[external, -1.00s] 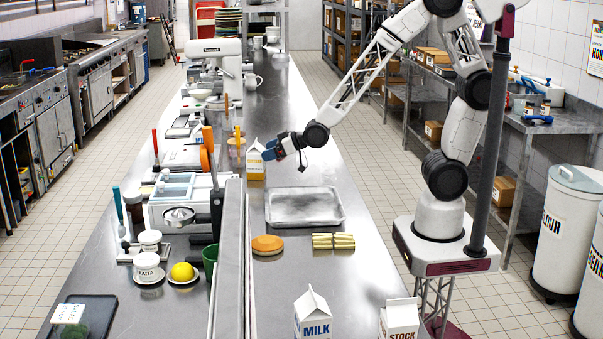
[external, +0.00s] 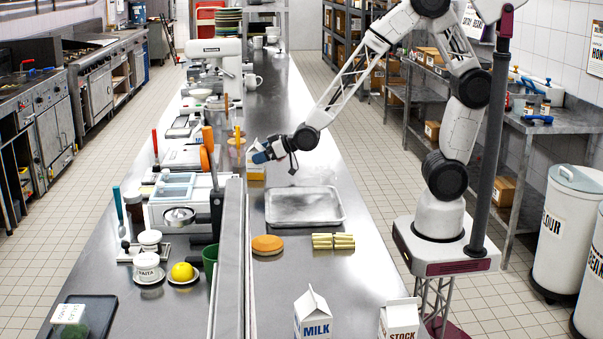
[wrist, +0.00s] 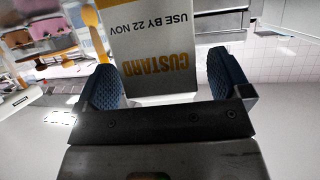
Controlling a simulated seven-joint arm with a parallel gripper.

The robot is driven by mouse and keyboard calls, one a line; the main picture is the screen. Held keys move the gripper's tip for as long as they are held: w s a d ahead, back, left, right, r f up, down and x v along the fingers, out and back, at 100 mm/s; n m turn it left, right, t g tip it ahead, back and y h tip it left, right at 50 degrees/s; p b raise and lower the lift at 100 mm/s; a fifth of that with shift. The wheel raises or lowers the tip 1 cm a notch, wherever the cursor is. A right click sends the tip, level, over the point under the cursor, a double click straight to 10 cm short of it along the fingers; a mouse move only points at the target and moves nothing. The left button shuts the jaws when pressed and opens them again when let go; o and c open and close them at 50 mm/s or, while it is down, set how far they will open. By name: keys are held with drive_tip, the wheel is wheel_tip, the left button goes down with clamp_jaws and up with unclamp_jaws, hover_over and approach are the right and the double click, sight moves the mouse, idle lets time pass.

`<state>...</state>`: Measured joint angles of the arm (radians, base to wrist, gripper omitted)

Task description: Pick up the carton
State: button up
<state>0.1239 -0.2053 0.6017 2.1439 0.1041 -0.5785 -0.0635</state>
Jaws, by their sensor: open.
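The custard carton (external: 256,173), white with a yellow lower part, stands on the steel counter beyond the metal tray. In the wrist view the carton (wrist: 157,45) shows orange "CUSTARD" lettering and a use-by date, upside down. My gripper (external: 262,152) is at the carton in the external view and covers part of it. In the wrist view my gripper (wrist: 165,82) is open, with one blue ribbed finger pad on each side of the carton. I cannot tell whether either pad touches it. Two more cartons, a milk carton (external: 313,313) and a stock carton (external: 399,318), stand at the counter's near end.
The metal tray (external: 305,222) lies empty in front of the carton. A round orange-brown item (external: 267,245) and a yellow bundle (external: 333,241) lie nearer. A raised metal divider (external: 232,270) and crowded utensils border the left. The counter right of the carton is clear.

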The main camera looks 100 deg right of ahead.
sight(256, 144)
drive_tip(key=shift+x, duration=1)
drive_tip(key=c, duration=1.3)
drive_tip(key=shift+c, duration=0.2)
drive_tip(key=shift+r, duration=0.1)
drive_tip(key=shift+r, duration=0.75)
wheel_tip(256, 144, up, 2)
drive_tip(key=shift+r, duration=0.1)
drive_tip(key=s+a+r, duration=0.1)
drive_tip(key=s+a, duration=0.1)
drive_tip(key=s, duration=1.3)
drive_tip(key=shift+s, duration=0.4)
drive_tip(key=shift+a, duration=0.1)
